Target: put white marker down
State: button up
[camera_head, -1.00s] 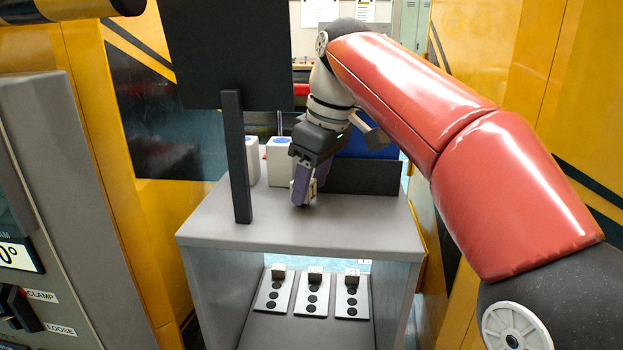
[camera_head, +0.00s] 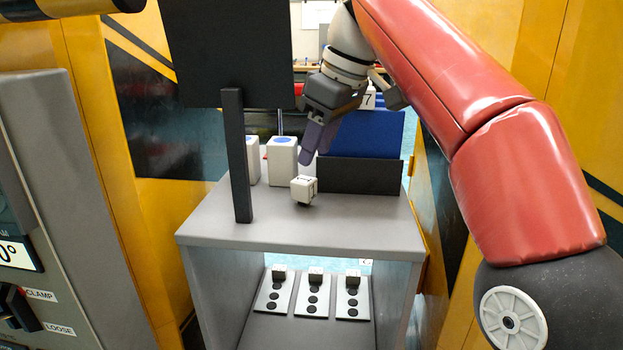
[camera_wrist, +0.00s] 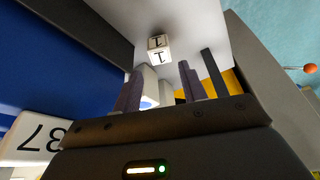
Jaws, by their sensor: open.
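The white marker (camera_head: 304,190) is a small white cube with dark marks on its faces. It is at the grey cabinet top (camera_head: 345,231), looks slightly tilted, and has a dark patch under its lower edge; I cannot tell whether it rests flat. In the wrist view the marker (camera_wrist: 158,48) shows black "1"-like figures and lies beyond the fingertips, apart from them. My gripper (camera_head: 309,157) is above and behind the marker, with its purple fingers spread and nothing between them; it also shows in the wrist view (camera_wrist: 160,80).
A black post (camera_head: 236,160) carrying a dark panel (camera_head: 228,55) stands left of the marker. A white block (camera_head: 282,152) with a blue top is behind it. A black plate (camera_head: 360,176) and blue panel (camera_head: 385,136) stand to the right. The front of the cabinet top is clear.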

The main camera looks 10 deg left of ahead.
aim_at(306, 180)
jog(key=shift+a+f+y+b, duration=0.3)
jog(key=shift+a+f, duration=0.05)
jog(key=shift+f, duration=0.35)
jog(key=b+x, duration=0.1)
jog(key=x, duration=0.1)
jog(key=b+x, duration=0.1)
jog(key=x, duration=0.1)
jog(key=b+x, duration=0.1)
jog(key=x, duration=0.1)
jog(key=shift+d+f, duration=0.2)
jog(key=shift+f, duration=0.35)
jog(key=shift+c, duration=0.3)
jog(key=c, duration=0.7)
jog(key=shift+r, duration=0.1)
jog(key=shift+c, duration=0.2)
